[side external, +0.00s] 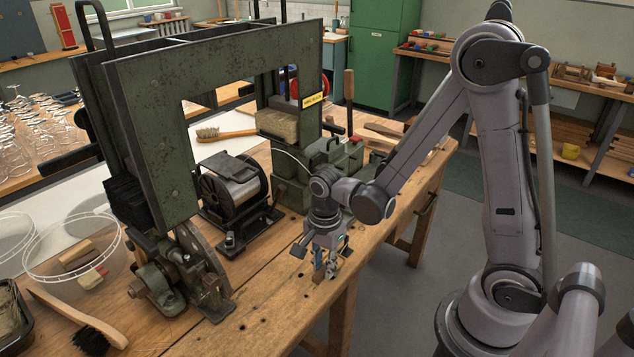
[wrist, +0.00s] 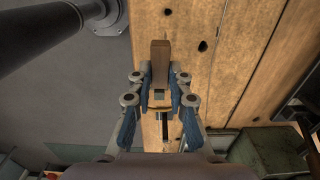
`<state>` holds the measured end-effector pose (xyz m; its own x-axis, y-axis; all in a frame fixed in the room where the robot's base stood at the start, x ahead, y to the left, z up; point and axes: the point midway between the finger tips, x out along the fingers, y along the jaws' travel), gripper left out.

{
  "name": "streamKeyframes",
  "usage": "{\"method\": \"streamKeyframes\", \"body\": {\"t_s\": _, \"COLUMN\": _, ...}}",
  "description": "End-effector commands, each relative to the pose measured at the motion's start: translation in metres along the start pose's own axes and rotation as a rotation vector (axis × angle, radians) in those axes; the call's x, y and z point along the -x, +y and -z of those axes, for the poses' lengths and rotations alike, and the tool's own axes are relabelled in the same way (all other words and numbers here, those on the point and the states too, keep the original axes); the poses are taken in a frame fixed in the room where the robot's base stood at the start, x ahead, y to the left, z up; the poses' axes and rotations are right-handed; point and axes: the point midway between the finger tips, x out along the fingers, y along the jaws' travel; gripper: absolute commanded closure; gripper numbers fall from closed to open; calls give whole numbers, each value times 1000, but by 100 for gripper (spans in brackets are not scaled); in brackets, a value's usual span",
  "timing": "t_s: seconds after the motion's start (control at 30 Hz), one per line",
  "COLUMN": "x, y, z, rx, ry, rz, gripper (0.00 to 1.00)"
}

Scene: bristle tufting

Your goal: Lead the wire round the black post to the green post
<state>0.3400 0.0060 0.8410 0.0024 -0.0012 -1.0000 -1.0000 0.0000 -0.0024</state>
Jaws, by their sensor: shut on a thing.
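My gripper (side external: 324,262) points down low over the front edge of the workbench, on the right of the tufting machine. In the wrist view my gripper (wrist: 160,92) has its blue-padded fingers closed on a small brown wooden piece (wrist: 160,55). The piece also shows between the fingers in the side view (side external: 319,275). A thin pale strand (side external: 292,156) curves from the machine toward my wrist; I cannot tell whether it is the wire or where it ends. A reel wound with grey material (side external: 237,183) stands left of my arm. I cannot make out a black or green post.
The dark green machine frame (side external: 205,120) rises at the left and behind. A brush (side external: 85,325) and a clear round tub (side external: 75,250) are further left. The bench (side external: 262,318) is bare in front, with small dark holes.

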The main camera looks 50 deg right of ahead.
Motion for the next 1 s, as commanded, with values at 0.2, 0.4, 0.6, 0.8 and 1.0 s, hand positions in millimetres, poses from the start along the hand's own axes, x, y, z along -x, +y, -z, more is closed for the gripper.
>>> {"method": "streamKeyframes", "body": {"t_s": 0.2, "x": -6, "y": 0, "z": 0, "rx": 0, "ry": 0, "rz": 0, "gripper": 99}}
{"method": "streamKeyframes", "body": {"t_s": 0.4, "x": -11, "y": 0, "z": 0, "rx": 0, "ry": 0, "rz": 0, "gripper": 99}}
{"method": "streamKeyframes", "body": {"t_s": 0.6, "x": -16, "y": 0, "z": 0, "rx": 0, "ry": 0, "rz": 0, "gripper": 99}}
{"method": "streamKeyframes", "body": {"t_s": 0.8, "x": -18, "y": 0, "z": 0, "rx": 0, "ry": 0, "rz": 0, "gripper": 99}}
{"method": "streamKeyframes", "body": {"t_s": 1.0, "x": -18, "y": 0, "z": 0, "rx": 0, "ry": 0, "rz": 0, "gripper": 99}}
